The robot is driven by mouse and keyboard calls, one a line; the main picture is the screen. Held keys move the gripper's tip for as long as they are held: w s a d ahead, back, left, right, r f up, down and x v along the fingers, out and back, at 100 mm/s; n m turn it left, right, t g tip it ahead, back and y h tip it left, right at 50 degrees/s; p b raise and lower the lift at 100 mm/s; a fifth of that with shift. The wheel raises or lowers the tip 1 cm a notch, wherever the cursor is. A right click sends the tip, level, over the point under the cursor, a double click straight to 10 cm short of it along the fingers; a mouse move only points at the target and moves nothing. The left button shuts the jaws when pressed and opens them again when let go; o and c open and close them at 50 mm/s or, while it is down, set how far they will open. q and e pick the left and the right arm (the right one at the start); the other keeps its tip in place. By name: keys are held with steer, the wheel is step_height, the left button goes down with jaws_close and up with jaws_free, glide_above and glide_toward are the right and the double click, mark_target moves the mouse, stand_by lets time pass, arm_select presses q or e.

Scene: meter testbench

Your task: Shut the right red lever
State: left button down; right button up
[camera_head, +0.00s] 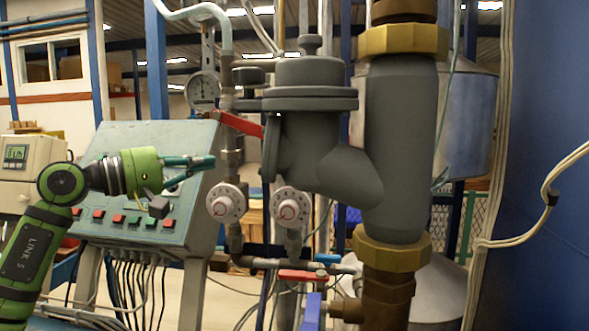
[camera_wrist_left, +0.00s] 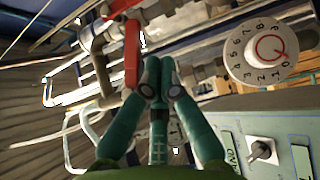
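One red lever (camera_head: 238,123) sits high on the thin vertical pipe and slants down to the right. A second red lever (camera_head: 303,275) lies nearly level on the lower pipe. My left gripper (camera_head: 212,162) is left of the vertical pipe, below the upper lever, pointing right. Its green fingers are together with nothing visible between them. In the left wrist view a red lever (camera_wrist_left: 132,52) lies just beyond and left of the fingertips (camera_wrist_left: 157,75); it looks like the upper one. I cannot tell whether they touch. My right gripper is not in view.
Two white dials (camera_head: 227,203) (camera_head: 291,207) sit below and right of my left gripper. A sloped control panel (camera_head: 130,230) with buttons is beneath the left arm. A thick grey pipe body (camera_head: 400,150) and a gauge (camera_head: 203,90) stand nearby. A blue handle (camera_head: 312,312) hangs low.

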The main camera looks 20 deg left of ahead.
arm_select(q)
steer(key=s+d+p+x, duration=0.1)
steer(key=d+p+x, duration=0.1)
steer(key=p+x, duration=0.6)
steer(key=x, duration=0.4)
steer(key=shift+d+f, duration=0.2)
steer(key=shift+f, duration=0.15)
steer(key=shift+d+f+b, duration=0.15)
steer(key=shift+d+b, duration=0.05)
steer(key=shift+b, duration=0.15)
steer(key=shift+d+f+n+b, duration=0.15)
steer(key=shift+n+b, duration=0.25)
steer(key=shift+b, duration=0.05)
